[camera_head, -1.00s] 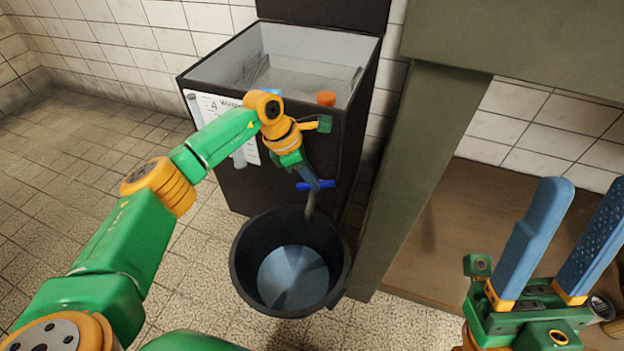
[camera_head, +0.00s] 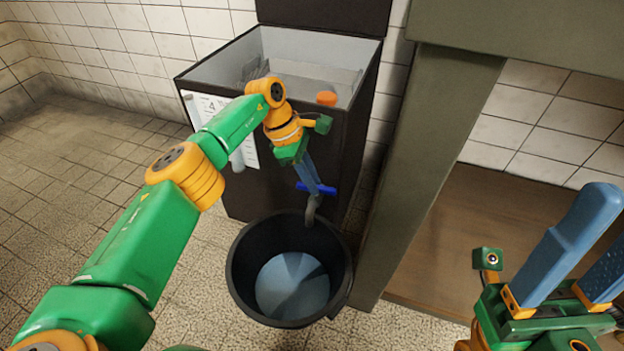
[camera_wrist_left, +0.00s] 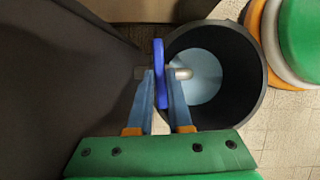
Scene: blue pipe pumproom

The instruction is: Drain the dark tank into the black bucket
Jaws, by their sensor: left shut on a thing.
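The dark tank (camera_head: 262,192) stands at the back, open at the top, with a blue-handled tap on its front. My left gripper (camera_head: 316,188) is shut on the blue tap handle (camera_head: 330,189). In the left wrist view the handle (camera_wrist_left: 159,72) stands between the two fingers, with the grey spout (camera_wrist_left: 183,73) beyond it. In the head view the spout (camera_head: 311,213) points down over the black bucket (camera_head: 243,277). The bucket stands on the floor with a pale blue surface inside; I cannot tell its depth. My right gripper (camera_head: 606,234) is open and empty at lower right.
An orange piece (camera_head: 327,98) shows inside the tank's top. A white printed sheet (camera_head: 205,108) is on the tank's front. A grey-green bench leg (camera_head: 430,170) stands close right of tank and bucket. The tiled floor (camera_head: 60,190) at left is clear.

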